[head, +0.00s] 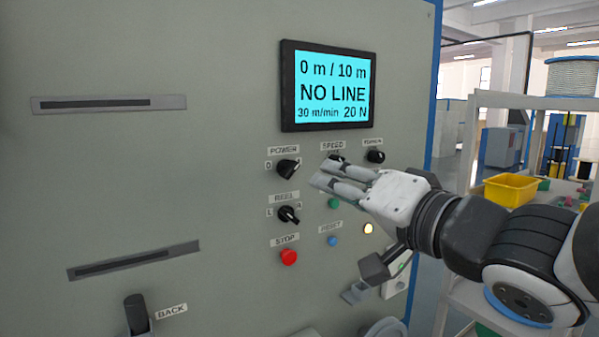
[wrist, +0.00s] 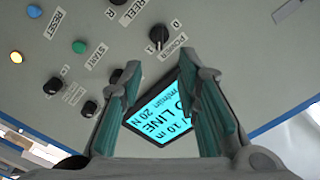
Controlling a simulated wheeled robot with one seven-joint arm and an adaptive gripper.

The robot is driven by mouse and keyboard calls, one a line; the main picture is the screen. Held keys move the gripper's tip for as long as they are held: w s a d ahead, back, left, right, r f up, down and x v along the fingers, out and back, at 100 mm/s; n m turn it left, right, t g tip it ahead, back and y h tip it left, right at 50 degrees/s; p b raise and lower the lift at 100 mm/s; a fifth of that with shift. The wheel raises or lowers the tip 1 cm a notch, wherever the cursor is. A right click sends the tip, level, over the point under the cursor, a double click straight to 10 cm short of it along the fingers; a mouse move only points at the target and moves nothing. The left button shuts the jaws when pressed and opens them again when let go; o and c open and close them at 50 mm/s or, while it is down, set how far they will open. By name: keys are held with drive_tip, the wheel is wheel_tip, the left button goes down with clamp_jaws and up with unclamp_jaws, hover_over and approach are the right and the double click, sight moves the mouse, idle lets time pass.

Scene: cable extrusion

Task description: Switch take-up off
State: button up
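The grey machine panel (head: 220,210) carries the black POWER knob (head: 288,169), marked 0 on its left; its handle slants up to the right, toward the other side. The knob also shows in the wrist view (wrist: 158,37), beyond the gap between my fingers. My gripper (head: 321,171) is open and empty, to the right of the POWER knob and in front of the panel. In the wrist view its two green-lined fingers (wrist: 163,70) stand apart. I cannot tell the exact distance to the panel. The screen (head: 332,90) reads 0 m / 10 m, NO LINE, 30 m/min, 20 N.
The REEL knob (head: 288,215) and red STOP button (head: 289,257) sit below POWER. The green button (head: 334,203), blue RESET button (head: 332,241) and lit yellow lamp (head: 368,229) are close to my gripper. The SPEED knob (head: 335,159) is partly hidden. A shelf with a yellow bin (head: 511,189) stands right.

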sight(294, 170)
drive_tip(key=b+x, duration=0.1)
drive_tip(key=x, duration=1)
drive_tip(key=shift+w+a, duration=0.15)
clamp_jaws()
